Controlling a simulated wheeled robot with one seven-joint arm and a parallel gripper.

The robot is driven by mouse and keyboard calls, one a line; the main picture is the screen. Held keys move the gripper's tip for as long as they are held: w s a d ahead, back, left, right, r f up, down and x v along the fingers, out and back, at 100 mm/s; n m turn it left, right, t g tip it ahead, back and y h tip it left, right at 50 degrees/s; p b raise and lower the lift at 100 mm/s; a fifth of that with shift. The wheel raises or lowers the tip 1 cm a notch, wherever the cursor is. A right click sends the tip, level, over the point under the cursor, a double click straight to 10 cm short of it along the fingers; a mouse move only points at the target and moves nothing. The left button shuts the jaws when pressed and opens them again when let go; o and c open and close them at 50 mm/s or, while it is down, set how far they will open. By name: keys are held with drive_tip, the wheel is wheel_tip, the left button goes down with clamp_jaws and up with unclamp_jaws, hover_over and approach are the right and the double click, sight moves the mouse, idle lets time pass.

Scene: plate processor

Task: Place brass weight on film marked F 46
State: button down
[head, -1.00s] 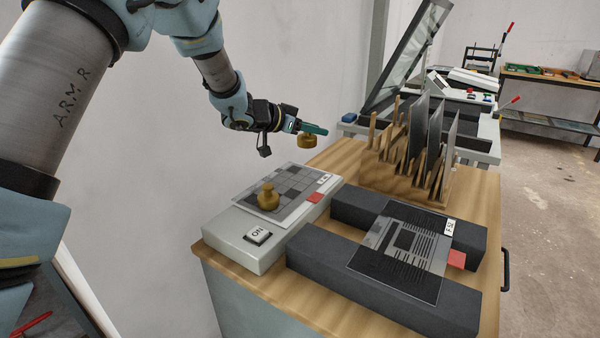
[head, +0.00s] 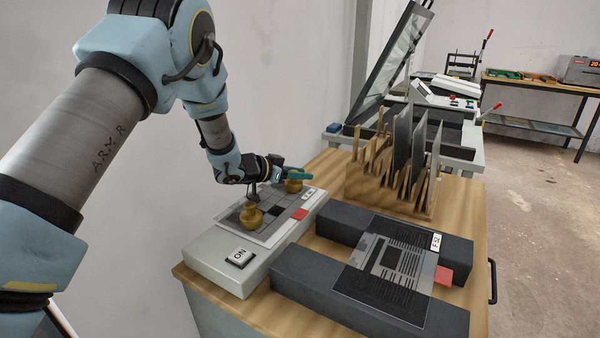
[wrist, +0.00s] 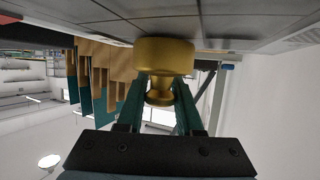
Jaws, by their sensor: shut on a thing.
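My gripper (head: 299,174) is shut on a brass weight (head: 293,186) over the far end of a grey patterned film (head: 268,232). In the wrist view the green fingers grip the weight's neck (wrist: 160,97), and its wide base (wrist: 164,56) is at or very near the film surface; I cannot tell whether they touch. The film lies on a light box (head: 222,264) and has a small white label (head: 308,193) too small to read surely. A second brass weight (head: 251,217) stands upright on the film's near left part.
A second film (head: 388,270) with a white label and red tab lies across two dark blocks (head: 370,230) at right. A wooden rack (head: 395,202) of upright plates stands behind. A white wall is close on the left. An ON button (head: 240,258) sits on the light box's near end.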

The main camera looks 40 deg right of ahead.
drive_tip(key=c, duration=0.6)
unclamp_jaws()
drive_tip(key=shift+o, duration=0.2)
drive_tip(key=shift+a+r, duration=0.1)
drive_tip(key=b+v, duration=0.2)
drive_tip(key=v, duration=0.9)
drive_tip(key=shift+a, duration=0.4)
drive_tip(key=shift+w, duration=0.1)
